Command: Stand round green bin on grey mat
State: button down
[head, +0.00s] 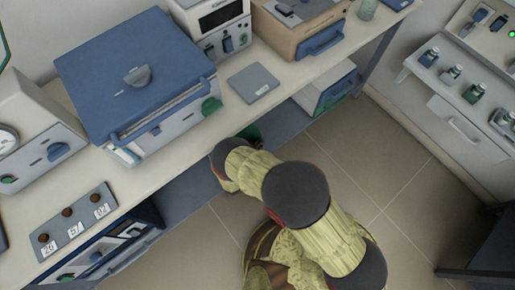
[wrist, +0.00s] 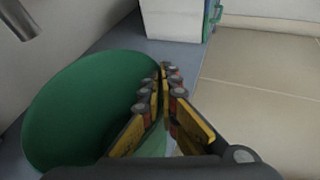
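The round green bin (wrist: 85,110) fills the left of the wrist view, over the blue-grey lower shelf under the bench. In the head view only a small part of the green bin (head: 252,131) shows past my arm. My gripper (wrist: 167,72) is at the bin's right edge. Its fingertips are close together and look shut on the rim, the left finger in front of the green surface. Whether the bin touches the shelf is unclear. The grey mat (head: 254,83) lies bare on the bench top. My gripper's fingers are hidden in the head view.
A large blue-lidded furnace (head: 137,80) stands on the bench (head: 225,107) left of the mat. A white furnace (head: 214,25) and a tan box (head: 290,27) stand behind it. A white box (head: 327,88) sits on the lower shelf. Floor (head: 400,180) is clear at right.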

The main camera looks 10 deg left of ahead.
jog(key=shift+w+a+f+b, duration=0.3)
jog(key=shift+w+f, duration=0.3)
jog(key=shift+f, duration=0.15)
jog(key=f, duration=0.1)
jog(key=f+b, duration=0.1)
jog(key=f, duration=0.1)
jog(key=shift+w+f+b, duration=0.2)
jog(key=shift+f+b, duration=0.1)
jog(key=shift+r, duration=0.1)
jog(key=c, duration=2.6)
grip_release()
jog(key=o, duration=0.6)
jog(key=shift+c, duration=0.2)
